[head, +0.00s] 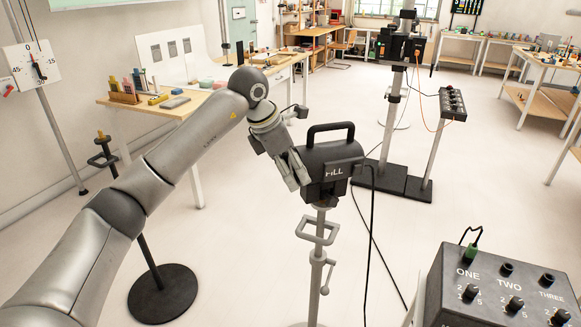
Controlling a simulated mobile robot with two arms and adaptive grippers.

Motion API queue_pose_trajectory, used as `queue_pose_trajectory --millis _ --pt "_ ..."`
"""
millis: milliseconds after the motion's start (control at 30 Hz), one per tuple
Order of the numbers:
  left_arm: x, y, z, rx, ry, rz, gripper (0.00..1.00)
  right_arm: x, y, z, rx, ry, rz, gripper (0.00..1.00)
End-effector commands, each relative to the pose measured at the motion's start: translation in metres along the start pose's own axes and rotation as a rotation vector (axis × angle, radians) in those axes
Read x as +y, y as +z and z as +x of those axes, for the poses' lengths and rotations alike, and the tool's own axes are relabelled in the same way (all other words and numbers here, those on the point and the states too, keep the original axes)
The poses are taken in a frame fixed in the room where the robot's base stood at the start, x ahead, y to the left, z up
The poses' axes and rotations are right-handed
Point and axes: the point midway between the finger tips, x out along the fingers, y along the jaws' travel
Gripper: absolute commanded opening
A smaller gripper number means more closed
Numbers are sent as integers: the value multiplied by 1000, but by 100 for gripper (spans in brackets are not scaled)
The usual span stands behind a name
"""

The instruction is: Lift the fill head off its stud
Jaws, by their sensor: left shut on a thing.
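The fill head (341,161) is a black box-shaped lamp with a carry handle on top and white lettering on its front. It is at the middle of the head view, right above the top of a grey stand (318,254). The stud is hidden under the fill head, so I cannot tell whether the two touch. My left gripper (297,170) is shut on the fill head at its left side. The contact of the fingertips is partly hidden. My right gripper is out of view.
A black cable (371,235) hangs from the fill head to the floor. A control box (500,290) with knobs is at the lower right. Behind stands another black lamp on a stand (401,46). A workbench (170,108) is at the left.

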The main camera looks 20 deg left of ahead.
Motion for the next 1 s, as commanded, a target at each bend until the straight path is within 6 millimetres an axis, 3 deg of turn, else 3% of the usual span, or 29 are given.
queue_pose_trajectory --millis 467,500,600,1000 --pt "4 8 -21 -33 18 2 54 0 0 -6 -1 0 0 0" --pt "4 9 -23 -36 19 2 49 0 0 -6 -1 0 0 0" --pt "4 10 -26 -41 22 2 49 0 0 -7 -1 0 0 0" --pt "4 12 -28 -46 23 3 49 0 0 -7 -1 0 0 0"
